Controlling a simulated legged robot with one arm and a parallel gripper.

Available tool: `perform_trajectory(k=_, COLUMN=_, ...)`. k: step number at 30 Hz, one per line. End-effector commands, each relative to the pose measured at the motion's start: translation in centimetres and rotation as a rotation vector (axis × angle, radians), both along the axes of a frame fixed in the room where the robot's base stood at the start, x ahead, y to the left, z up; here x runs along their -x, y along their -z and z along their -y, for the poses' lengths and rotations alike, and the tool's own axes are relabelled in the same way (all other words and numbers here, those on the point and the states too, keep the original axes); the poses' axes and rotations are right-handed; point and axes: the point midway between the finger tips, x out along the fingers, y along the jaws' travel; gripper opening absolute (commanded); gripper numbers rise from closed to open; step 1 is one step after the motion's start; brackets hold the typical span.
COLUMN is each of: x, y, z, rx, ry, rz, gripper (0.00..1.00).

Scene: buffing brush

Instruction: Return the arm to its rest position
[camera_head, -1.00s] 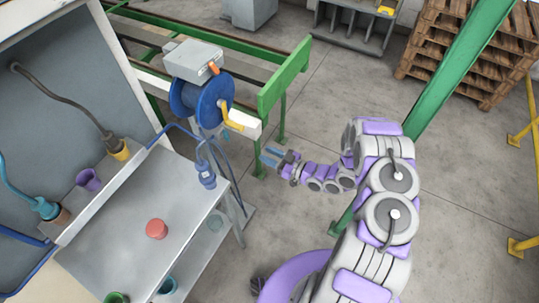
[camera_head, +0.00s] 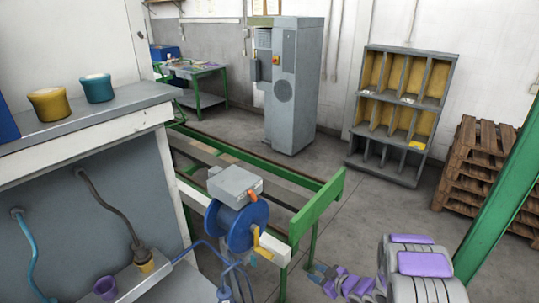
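My arm (camera_head: 422,265) shows at the lower right in grey and lilac segments, cut by the bottom edge. It bends forward and left to a small wrist. My gripper (camera_head: 316,271) is at its end, low in the picture, with blue fingers that look spread apart and nothing visible between them. It is just right of the green rail frame's leg and right of the blue reel (camera_head: 238,226) with its yellow crank. I cannot tell whether it touches the frame.
A green rail frame (camera_head: 318,208) runs beside my gripper. A green post (camera_head: 500,205) rises close to the right of my arm. A grey cabinet (camera_head: 293,95), a pigeonhole shelf (camera_head: 404,112) and pallets (camera_head: 483,165) stand behind. Floor (camera_head: 375,205) is open between them.

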Motion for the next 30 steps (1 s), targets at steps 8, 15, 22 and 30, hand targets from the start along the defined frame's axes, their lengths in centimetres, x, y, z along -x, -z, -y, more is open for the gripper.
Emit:
perform_trajectory(k=8, x=-1.6, y=-5.4, z=6.7, rx=0.292, ry=0.213, rz=-0.115, gripper=0.37)
perform_trajectory(k=15, x=0.6, y=-11.2, z=11.0, rx=0.446, ry=0.424, rz=-0.237, gripper=0.37)
perform_trajectory(k=22, x=5.4, y=-17.0, z=12.9, rx=0.515, ry=0.622, rz=-0.370, gripper=0.37)
perform_trajectory(k=30, x=13.8, y=-22.1, z=11.7, rx=0.504, ry=0.805, rz=-0.565, gripper=0.37)
